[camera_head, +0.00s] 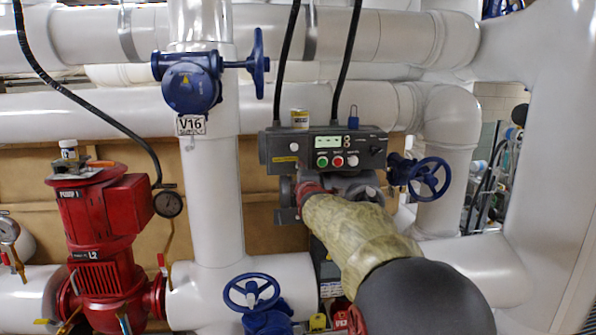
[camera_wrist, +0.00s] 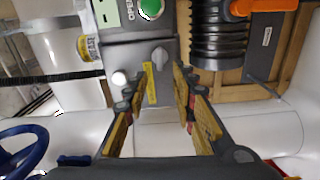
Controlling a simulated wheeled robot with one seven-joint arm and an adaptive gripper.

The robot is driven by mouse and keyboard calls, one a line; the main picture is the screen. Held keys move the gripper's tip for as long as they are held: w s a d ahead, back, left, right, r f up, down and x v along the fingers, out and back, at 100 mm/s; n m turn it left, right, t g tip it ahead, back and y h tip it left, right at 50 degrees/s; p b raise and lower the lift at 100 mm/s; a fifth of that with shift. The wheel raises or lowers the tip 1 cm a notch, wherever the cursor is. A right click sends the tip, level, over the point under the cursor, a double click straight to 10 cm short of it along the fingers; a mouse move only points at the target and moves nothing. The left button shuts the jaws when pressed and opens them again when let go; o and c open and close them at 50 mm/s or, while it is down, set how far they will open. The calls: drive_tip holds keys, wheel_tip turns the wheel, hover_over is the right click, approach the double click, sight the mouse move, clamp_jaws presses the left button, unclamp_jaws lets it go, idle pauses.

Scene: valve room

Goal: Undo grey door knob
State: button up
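A small grey turn knob (camera_wrist: 160,57) sits on the face of the grey control box (camera_wrist: 118,52), beside a yellow label (camera_wrist: 150,85). In the wrist view it lies just beyond and between my fingertips. My gripper (camera_wrist: 156,88) is open, its yellow-padded fingers spread wide with nothing between them. The fingers appear apart from the knob; exact distance cannot be told. In the head view my arm reaches to the lower left of the control box (camera_head: 318,143), and my gripper (camera_head: 306,189) is partly hidden behind the sleeved arm.
A green button (camera_wrist: 150,8) and a white button (camera_wrist: 118,78) are close to the knob. A black ribbed cylinder (camera_wrist: 222,35) stands right of the fingers. A blue handwheel (camera_head: 428,178) is right of the box; a red pump (camera_head: 102,230) is at left.

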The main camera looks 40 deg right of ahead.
drive_tip(key=v, duration=0.7)
drive_tip(key=shift+s, duration=0.1)
idle(0.5)
drive_tip(key=s+a+f+m+g+y, duration=0.1)
drive_tip(key=s+a+f+m+g, duration=0.15)
drive_tip(key=f, duration=0.35)
drive_tip(key=s+a+f+m+g+y, duration=0.1)
drive_tip(key=s+f+m+y, duration=0.1)
drive_tip(key=f+m, duration=0.3)
drive_tip(key=s+a+f+m+g+y, duration=0.1)
drive_tip(key=s+a+f+m+g, duration=0.1)
drive_tip(key=f, duration=0.5)
drive_tip(key=s+a+f+m+g+y, duration=0.1)
drive_tip(key=s+a+f+g+y, duration=0.1)
drive_tip(key=s+a, duration=1.1)
drive_tip(key=s+a+f+g+y, duration=0.2)
drive_tip(key=s+a+f, duration=0.3)
drive_tip(key=s+a, duration=0.8)
drive_tip(key=shift+s+a+f+m+y, duration=0.3)
drive_tip(key=shift+a+y, duration=0.5)
drive_tip(key=shift+a, duration=1.8)
